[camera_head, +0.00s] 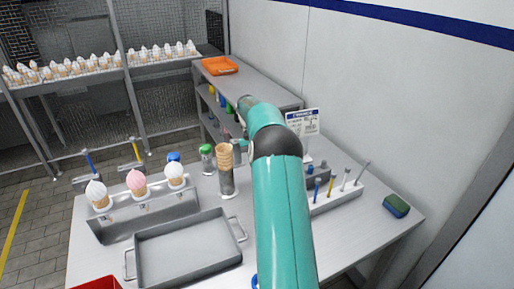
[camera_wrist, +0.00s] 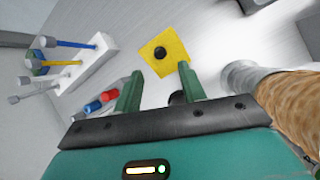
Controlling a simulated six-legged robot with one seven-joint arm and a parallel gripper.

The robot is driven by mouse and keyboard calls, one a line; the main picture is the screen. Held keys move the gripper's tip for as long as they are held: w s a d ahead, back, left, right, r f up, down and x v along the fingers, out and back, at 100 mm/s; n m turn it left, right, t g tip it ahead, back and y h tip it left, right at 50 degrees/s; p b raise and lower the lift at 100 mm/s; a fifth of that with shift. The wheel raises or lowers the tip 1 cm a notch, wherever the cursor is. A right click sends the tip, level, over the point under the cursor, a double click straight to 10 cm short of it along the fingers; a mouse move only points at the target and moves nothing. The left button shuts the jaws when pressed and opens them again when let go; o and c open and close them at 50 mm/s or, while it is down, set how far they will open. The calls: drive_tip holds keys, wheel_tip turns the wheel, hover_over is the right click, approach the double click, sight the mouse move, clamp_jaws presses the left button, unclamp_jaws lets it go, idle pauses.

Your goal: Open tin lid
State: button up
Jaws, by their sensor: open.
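A yellow square piece with a round black knob (camera_wrist: 164,53) lies on the grey table in the wrist view. It looks like the tin's lid, seen from above; the tin's sides cannot be made out. My gripper (camera_wrist: 161,68) is open, its two green fingers apart and nothing between their tips. The yellow piece shows just beyond the fingertips, roughly centred on them; whether they touch cannot be told. In the head view my teal arm covers this part of the table, and neither the tin nor my fingers can be made out.
A stack of cones (camera_head: 226,154) in a metal holder (camera_head: 227,183) stands close on the right in the wrist view. A white tool rack (camera_wrist: 88,72) is on the left, with red and blue pieces (camera_wrist: 101,103) nearby. A grey tray (camera_head: 188,252) and sponge (camera_head: 396,206) lie farther off.

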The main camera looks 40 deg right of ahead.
drive_tip(key=v, duration=0.7)
drive_tip(key=shift+r, duration=0.25)
drive_tip(key=shift+w, duration=0.1)
drive_tip(key=shift+c, duration=0.2)
